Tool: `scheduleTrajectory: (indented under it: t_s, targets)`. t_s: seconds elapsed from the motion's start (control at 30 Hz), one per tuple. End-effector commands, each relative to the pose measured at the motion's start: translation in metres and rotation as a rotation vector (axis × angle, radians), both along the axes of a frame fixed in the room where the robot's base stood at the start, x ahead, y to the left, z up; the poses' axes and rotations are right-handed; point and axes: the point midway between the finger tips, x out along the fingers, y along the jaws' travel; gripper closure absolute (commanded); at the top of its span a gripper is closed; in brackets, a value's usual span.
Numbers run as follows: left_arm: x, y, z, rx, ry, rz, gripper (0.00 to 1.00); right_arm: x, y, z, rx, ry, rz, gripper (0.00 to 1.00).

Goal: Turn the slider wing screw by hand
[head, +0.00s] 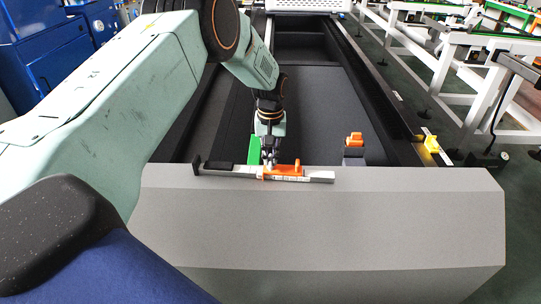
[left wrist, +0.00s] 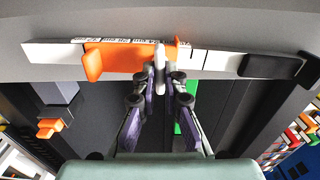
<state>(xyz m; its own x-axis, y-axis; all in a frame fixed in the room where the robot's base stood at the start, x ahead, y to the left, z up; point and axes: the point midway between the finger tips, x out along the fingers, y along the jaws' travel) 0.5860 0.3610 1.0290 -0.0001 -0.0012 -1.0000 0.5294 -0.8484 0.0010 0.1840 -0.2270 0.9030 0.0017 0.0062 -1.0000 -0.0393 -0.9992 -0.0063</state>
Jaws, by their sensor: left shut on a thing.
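The slider is an orange piece (head: 287,171) on a pale ruler-like rail (head: 320,177) along the top edge of a grey housing. In the left wrist view the orange slider (left wrist: 125,58) sits left of centre on the rail (left wrist: 215,61). The wing screw (left wrist: 159,62) is a small pale upright piece at the slider's right part. My left gripper (head: 268,157) reaches down to the slider from behind. In the left wrist view its fingertips (left wrist: 160,76) are close together on the wing screw, hiding part of it. My right gripper is not in view.
A black end block (head: 197,166) closes the rail's left end. A green piece (head: 254,148) stands just behind my gripper. An orange-topped block (head: 355,142) stands to the right, and a yellow part (head: 431,144) sits on the right frame.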

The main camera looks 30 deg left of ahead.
Motion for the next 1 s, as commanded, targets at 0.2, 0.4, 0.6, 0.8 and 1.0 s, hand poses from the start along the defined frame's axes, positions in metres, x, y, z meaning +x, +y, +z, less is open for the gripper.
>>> scheduleTrajectory:
  t_s: [0.2, 0.4, 0.6, 0.8, 1.0]
  targets:
    - [0.0011, 0.0001, 0.0012, 0.001, -0.003, -0.022, 1.0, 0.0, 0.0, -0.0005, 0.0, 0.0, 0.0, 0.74]
    - [0.0012, 0.0002, 0.0014, 0.001, -0.003, -0.093, 1.0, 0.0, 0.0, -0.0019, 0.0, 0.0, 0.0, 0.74]
    - [0.0011, 0.0002, 0.0016, 0.001, -0.003, -0.092, 1.0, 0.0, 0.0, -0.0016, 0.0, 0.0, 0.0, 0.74]
    - [0.001, 0.0001, 0.0013, 0.001, -0.003, -0.092, 0.74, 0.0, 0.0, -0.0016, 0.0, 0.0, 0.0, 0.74]
    - [0.0008, 0.0001, 0.0009, 0.0, -0.002, -0.091, 0.67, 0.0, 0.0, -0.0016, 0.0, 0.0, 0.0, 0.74]
